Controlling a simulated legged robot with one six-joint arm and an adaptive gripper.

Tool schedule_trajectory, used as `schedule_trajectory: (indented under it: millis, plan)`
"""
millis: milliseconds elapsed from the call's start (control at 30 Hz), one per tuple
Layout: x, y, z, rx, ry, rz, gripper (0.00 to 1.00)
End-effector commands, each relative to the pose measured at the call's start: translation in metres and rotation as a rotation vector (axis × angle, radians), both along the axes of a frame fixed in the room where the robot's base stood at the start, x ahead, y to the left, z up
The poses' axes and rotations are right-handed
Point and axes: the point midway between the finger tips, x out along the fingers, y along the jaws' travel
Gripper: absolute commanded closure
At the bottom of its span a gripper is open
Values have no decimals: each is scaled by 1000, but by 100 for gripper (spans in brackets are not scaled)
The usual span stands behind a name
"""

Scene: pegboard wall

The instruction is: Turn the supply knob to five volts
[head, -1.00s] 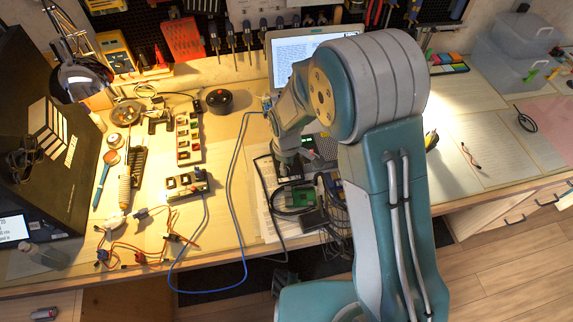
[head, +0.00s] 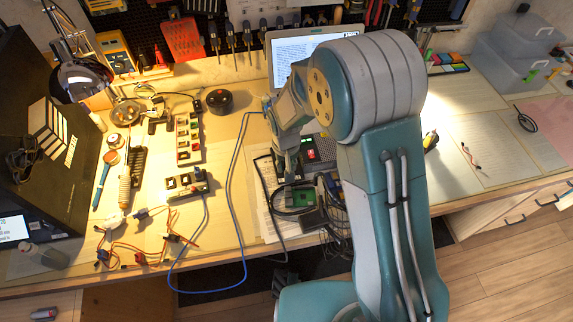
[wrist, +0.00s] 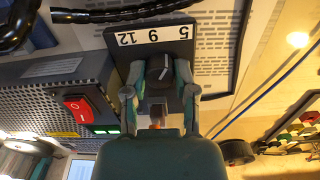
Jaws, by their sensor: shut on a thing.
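The supply knob (wrist: 165,76) is dark with a pale pointer line, on a dark panel in the wrist view. A white label strip (wrist: 153,36) there reads 12 at left, 9 in the middle and 5 at right. The pointer line leans slightly right of straight up; I cannot tell exactly which number it meets. My gripper (wrist: 160,84) is shut on the knob, one finger on each side. In the head view my gripper (head: 289,168) is over the supply, and the knob is hidden behind it.
A red rocker switch (wrist: 82,108) sits beside the knob panel, with a green display near it. A laptop (head: 300,50) stands behind. A green circuit board (head: 302,196) and dark cables lie in front. A blue cable (head: 233,180) runs to the left.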

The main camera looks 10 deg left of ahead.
Motion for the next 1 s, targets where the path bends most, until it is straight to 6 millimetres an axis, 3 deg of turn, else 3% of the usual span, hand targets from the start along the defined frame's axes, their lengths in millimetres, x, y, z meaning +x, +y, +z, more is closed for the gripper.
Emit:
schedule_trajectory:
  millis: [500, 1000]
  plan:
    - [2, 2, 0, 5, -6, -405, 100]
    - [2, 2, 0, 5, -5, -528, 100]
